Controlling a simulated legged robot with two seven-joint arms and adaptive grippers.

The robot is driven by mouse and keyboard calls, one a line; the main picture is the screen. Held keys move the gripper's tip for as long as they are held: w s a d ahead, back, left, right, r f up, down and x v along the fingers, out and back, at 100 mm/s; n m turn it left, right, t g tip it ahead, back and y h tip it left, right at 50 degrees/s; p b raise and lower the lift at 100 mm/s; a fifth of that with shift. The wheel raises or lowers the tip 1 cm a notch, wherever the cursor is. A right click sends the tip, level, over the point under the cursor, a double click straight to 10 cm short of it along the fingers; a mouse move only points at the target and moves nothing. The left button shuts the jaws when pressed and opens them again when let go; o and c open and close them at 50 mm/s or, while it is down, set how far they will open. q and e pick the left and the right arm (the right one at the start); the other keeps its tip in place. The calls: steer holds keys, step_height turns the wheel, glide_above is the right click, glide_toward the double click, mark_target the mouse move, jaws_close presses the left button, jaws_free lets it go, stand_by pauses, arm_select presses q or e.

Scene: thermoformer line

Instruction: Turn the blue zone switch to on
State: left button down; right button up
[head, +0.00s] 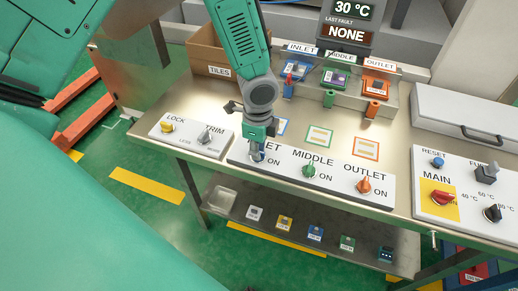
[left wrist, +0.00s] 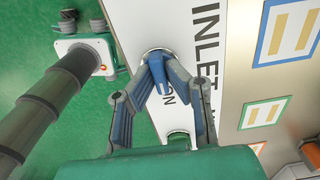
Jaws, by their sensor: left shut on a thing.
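The blue zone switch (head: 257,156) is at the left end of the white zone panel (head: 236,152), under the INLET label. My left gripper (head: 258,142) comes down over it from above and hides most of it. In the left wrist view the two fingers (left wrist: 161,78) are closed in on the blue knob (left wrist: 174,70), with the word ON beside it. I cannot tell exactly which way the knob points. The green MIDDLE switch (head: 309,171) and orange OUTLET switch (head: 364,185) stand to its right. My right gripper is not in view.
A LOCK/TRIM panel (head: 182,135) lies to the left and a MAIN panel (head: 462,205) to the right. Behind are a TILES box (head: 205,58) and three coloured zone units, including the orange one (head: 376,89). A lower shelf (head: 235,205) holds several small blocks.

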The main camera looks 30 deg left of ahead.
arm_select(q)
steer(key=c, duration=1.6)
jaws_free()
steer(key=shift+w+a+f, duration=0.1)
steer(key=shift+r, duration=0.6)
step_height(320, 180, up, 11)
steer(key=shift+f, duration=0.15)
